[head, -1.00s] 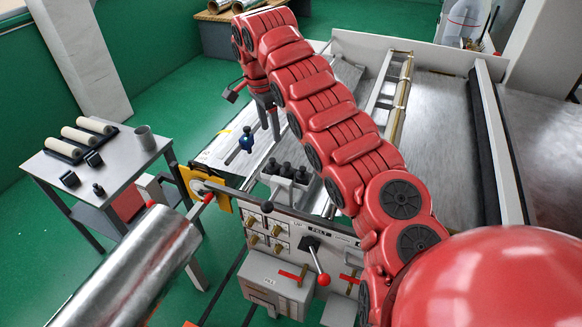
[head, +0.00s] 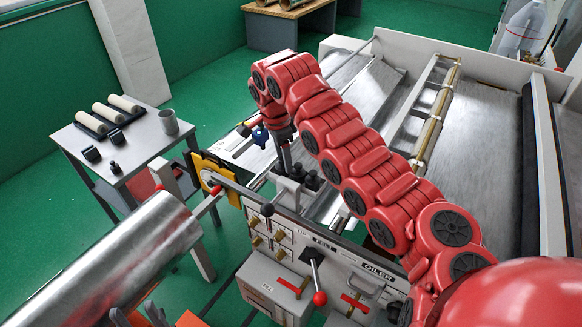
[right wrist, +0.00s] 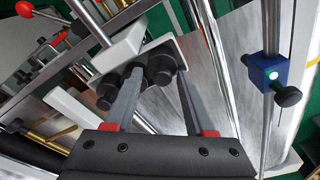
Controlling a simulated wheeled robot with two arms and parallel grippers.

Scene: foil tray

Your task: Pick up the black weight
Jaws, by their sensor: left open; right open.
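Several black weights (head: 312,180) stand close together on a light holder at the machine's side. In the right wrist view, dark round weights (right wrist: 162,68) cluster on a white plate. My right gripper (head: 285,158) points down at this cluster. In the right wrist view its fingers (right wrist: 158,102) are apart, with the weights just beyond and partly between them. I see no clear grip on any weight, and the fingers hide part of the cluster. My left gripper (head: 137,317) shows only as dark fingertips at the bottom edge, apart and away from the weights.
A blue clamp (right wrist: 268,74) on a rod is right of the fingers in the wrist view. A red-knobbed lever (head: 318,298) sticks out of the machine's front panel. A large metal roller (head: 110,262) lies at lower left. A side table (head: 140,146) stands beyond.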

